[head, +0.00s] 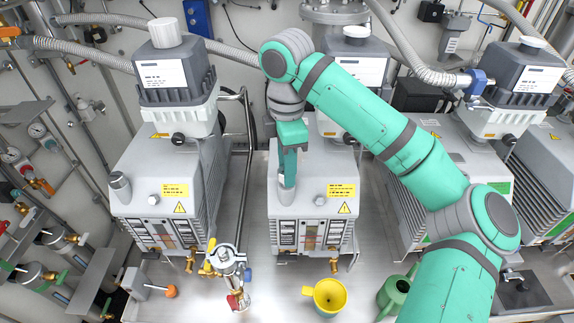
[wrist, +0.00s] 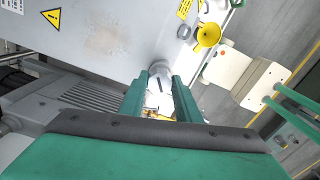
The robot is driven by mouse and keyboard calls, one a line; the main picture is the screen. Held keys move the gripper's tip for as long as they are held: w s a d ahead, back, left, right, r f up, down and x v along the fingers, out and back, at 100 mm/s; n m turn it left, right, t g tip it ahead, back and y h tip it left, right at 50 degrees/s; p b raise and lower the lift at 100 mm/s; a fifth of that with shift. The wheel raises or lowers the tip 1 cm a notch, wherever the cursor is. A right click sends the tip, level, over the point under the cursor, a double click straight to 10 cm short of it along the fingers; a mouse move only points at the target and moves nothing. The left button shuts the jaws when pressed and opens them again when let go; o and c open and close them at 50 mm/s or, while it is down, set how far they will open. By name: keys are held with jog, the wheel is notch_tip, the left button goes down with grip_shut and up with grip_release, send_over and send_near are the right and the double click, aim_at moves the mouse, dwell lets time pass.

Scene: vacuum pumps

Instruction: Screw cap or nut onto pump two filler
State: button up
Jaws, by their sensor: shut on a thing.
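The middle pump (head: 312,165), a grey box with a yellow label, stands on the bench. My gripper (head: 287,184) points down at the front left of its top, where the filler sits. The fingers hide most of the filler. In the wrist view my gripper (wrist: 162,82) is shut on a grey round cap (wrist: 158,69), which shows between the fingertips beside the pump body (wrist: 95,45). I cannot tell whether the cap is seated on the filler or just above it. The left pump (head: 165,165) carries a similar grey cap (head: 120,184) at its front left corner.
A yellow funnel (head: 328,297) and a green watering can (head: 394,294) stand on the bench in front. A metal valve piece (head: 227,262) and an orange-knobbed part (head: 170,291) are to the left. More pumps (head: 470,150) stand at right. Hoses (head: 100,20) cross the back.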

jog(key=shift+w+f, duration=0.1)
jog(key=shift+f, duration=0.4)
jog(key=shift+f, duration=0.3)
jog(key=shift+m, duration=0.7)
jog(key=m, duration=1.1)
jog(key=shift+m, duration=0.4)
jog(key=m, duration=0.3)
jog(key=shift+r+m, duration=0.1)
jog(key=shift+m, duration=0.3)
jog(key=m, duration=0.3)
jog(key=shift+m, duration=0.3)
jog(key=m, duration=0.7)
jog(key=shift+d, duration=0.1)
